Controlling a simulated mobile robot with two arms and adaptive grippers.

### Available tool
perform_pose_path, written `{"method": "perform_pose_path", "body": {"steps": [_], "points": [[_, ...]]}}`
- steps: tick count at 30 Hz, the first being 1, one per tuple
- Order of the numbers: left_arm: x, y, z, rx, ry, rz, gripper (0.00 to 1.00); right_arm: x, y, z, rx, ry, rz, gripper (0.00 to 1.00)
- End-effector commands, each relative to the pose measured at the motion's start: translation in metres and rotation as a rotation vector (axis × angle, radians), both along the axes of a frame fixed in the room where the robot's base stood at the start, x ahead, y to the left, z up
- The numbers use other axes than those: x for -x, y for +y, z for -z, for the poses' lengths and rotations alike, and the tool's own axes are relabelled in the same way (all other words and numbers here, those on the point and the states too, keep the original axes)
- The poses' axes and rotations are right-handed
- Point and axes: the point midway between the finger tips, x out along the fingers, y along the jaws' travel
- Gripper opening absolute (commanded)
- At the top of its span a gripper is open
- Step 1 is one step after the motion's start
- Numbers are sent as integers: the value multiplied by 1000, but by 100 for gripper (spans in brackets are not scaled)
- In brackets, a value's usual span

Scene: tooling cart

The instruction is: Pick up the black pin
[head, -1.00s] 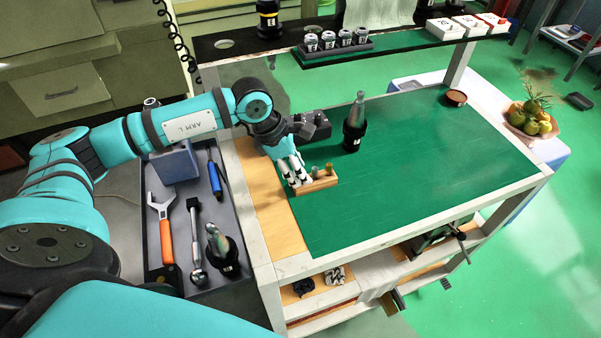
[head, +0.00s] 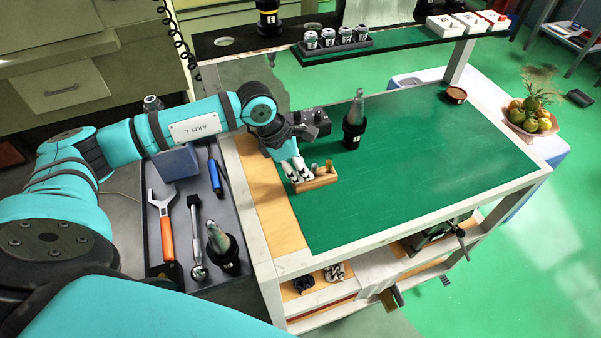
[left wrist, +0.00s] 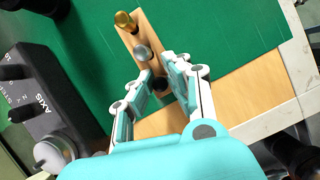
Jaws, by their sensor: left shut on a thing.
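A small wooden block (head: 320,182) stands at the left side of the green mat and holds a row of pins. In the left wrist view, the block (left wrist: 138,32) carries a gold pin (left wrist: 124,20) at its far end, a silver pin (left wrist: 142,52) in the middle and the black pin (left wrist: 160,84) nearest me. My left gripper (head: 298,174) is over the block's near-left end. In the left wrist view, its fingers (left wrist: 161,76) are shut on the black pin, which they partly hide. I cannot tell whether the pin is clear of its hole. My right gripper is not in view.
A dark control box (left wrist: 45,115) with knobs stands close beside the gripper. A black tool holder (head: 353,135) with a grey tool stands behind the block. A tool tray (head: 186,222) lies left of the cart. The mat's (head: 430,150) right part is mostly clear.

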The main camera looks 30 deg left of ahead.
Motion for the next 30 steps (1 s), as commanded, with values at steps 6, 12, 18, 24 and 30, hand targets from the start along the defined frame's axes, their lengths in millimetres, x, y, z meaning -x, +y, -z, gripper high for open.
{"method": "perform_pose_path", "body": {"steps": [6, 12, 18, 24, 30], "points": [[0, 0, -4, 0, -2, 1, 0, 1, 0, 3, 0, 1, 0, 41], [-1, 0, -23, 0, -6, 1, 0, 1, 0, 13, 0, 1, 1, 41], [19, -22, -34, 1, -2, 8, 0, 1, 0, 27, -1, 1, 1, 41], [51, -58, -39, 2, -4, 9, 0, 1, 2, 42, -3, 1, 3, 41], [80, -91, -44, 2, -3, 7, 0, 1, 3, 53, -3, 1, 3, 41]]}}
